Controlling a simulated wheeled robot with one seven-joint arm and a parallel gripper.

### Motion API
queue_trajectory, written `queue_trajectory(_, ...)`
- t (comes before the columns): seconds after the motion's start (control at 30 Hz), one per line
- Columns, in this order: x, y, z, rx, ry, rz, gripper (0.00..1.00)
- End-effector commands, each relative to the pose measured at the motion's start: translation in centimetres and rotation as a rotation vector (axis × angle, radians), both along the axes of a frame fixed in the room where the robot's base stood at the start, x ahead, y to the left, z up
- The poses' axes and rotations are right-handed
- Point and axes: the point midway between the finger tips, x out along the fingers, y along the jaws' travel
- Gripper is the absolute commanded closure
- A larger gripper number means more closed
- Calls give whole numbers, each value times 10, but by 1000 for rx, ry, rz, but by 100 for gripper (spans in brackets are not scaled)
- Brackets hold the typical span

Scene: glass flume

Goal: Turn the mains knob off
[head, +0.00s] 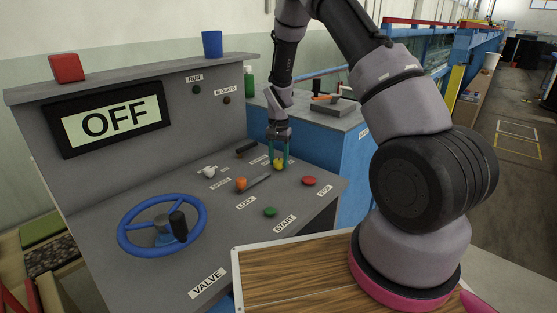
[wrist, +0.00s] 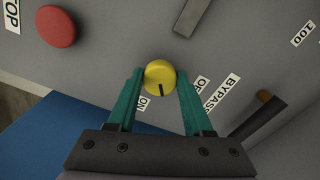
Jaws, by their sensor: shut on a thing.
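The yellow knob (wrist: 160,76) sits on the grey console, with a dark pointer line on its face. In the wrist view the line points down toward my gripper, near the ON label (wrist: 144,103). Another label (wrist: 200,84), partly hidden by a finger, starts with O. My gripper (wrist: 158,82) has its two green fingers shut on the knob's sides. In the head view my gripper (head: 279,160) is at the console's right part, and the yellow knob (head: 279,164) shows between the fingertips.
A red STOP button (head: 309,181), green START button (head: 270,212), orange knob (head: 241,184) and grey lever (head: 258,181) are close by. A blue valve wheel (head: 133,216) is at left. The screen (head: 108,121) reads OFF. A BYPASS label (wrist: 232,92) and dark lever (wrist: 256,118) lie right of the fingers.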

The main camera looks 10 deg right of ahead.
Motion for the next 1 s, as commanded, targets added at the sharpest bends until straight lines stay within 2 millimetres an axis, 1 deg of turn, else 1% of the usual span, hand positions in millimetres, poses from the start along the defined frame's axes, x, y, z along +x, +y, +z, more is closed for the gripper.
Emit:
queue_trajectory(0.6,0,-1,0,0,-1,580,100)
queue_trajectory(0.8,0,-2,0,0,-1,738,100)
queue_trajectory(1.0,0,-2,0,0,-1,855,100)
